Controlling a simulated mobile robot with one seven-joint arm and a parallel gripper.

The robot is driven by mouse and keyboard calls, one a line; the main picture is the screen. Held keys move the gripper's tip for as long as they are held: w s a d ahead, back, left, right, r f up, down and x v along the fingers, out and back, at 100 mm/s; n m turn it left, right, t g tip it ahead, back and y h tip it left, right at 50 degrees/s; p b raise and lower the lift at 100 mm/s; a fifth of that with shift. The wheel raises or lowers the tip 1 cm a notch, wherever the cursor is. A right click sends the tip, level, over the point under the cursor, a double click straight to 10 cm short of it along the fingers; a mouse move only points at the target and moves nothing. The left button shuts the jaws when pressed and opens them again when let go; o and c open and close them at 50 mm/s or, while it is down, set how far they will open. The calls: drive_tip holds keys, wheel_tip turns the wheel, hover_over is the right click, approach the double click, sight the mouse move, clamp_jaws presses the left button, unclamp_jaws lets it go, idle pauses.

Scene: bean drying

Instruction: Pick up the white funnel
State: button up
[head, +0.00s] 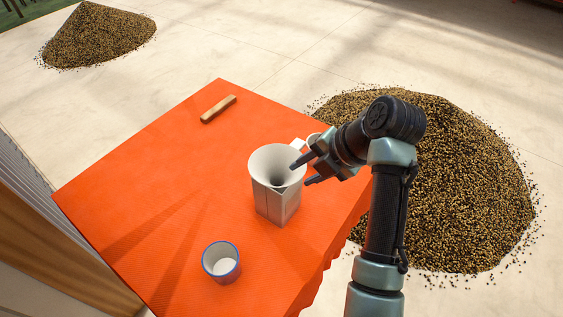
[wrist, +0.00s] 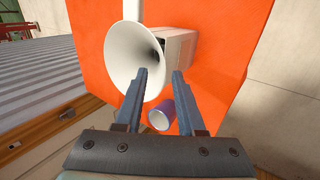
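The white funnel (head: 266,162) sits mouth-up at the top of a grey-white square container (head: 278,203) on the orange table. In the wrist view the funnel (wrist: 124,52) shows its wide mouth at upper left, with the container (wrist: 180,47) behind it. My gripper (head: 299,173) is at the right side of the funnel. In the wrist view my gripper (wrist: 162,72) has its fingers apart with a clear gap, and the left fingertip overlaps the funnel's rim. Nothing is held. Whether a finger touches the funnel cannot be told.
The orange table (head: 160,165) also bears a blue-rimmed white cup (head: 221,262) in front and a wooden block (head: 218,109) at the back. A white object (head: 314,139) is partly hidden behind my gripper. Bean piles (head: 460,180) lie on the floor. The table's left part is clear.

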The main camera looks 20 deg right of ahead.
sight(282, 173)
drive_tip(key=shift+p+x, duration=0.3)
drive_tip(key=shift+x, duration=1)
clamp_jaws()
idle(0.4)
